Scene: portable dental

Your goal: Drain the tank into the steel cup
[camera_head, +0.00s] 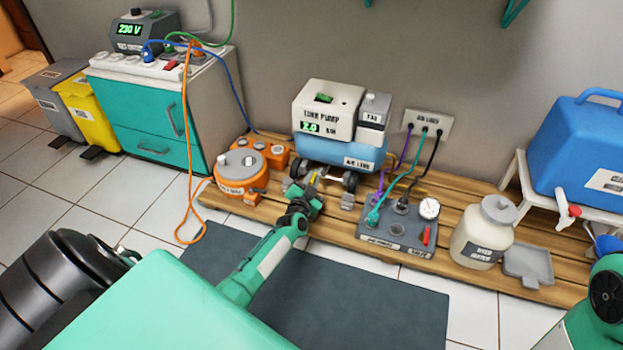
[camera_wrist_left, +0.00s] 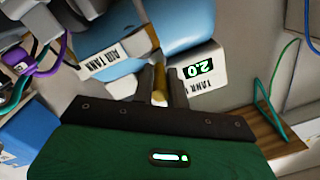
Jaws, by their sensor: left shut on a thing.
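The blue air tank (camera_head: 372,158) lies under the cream tank pump (camera_head: 318,105), whose green display reads 2.0. The tank also fills the top of the left wrist view (camera_wrist_left: 185,22). My left gripper (camera_head: 312,180) reaches in low at the tank's front left. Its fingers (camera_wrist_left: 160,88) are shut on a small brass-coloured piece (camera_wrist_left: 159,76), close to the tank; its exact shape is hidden. A small grey metallic object (camera_head: 347,200) sits right of the gripper; I cannot tell whether it is the steel cup. My right gripper is out of view.
An orange unit (camera_head: 240,172) stands close left of my gripper. A grey box (camera_head: 398,232) with hoses and a gauge is to the right. Beyond are a cream jar (camera_head: 483,235) and a blue container (camera_head: 580,150). The dark mat (camera_head: 330,295) in front is clear.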

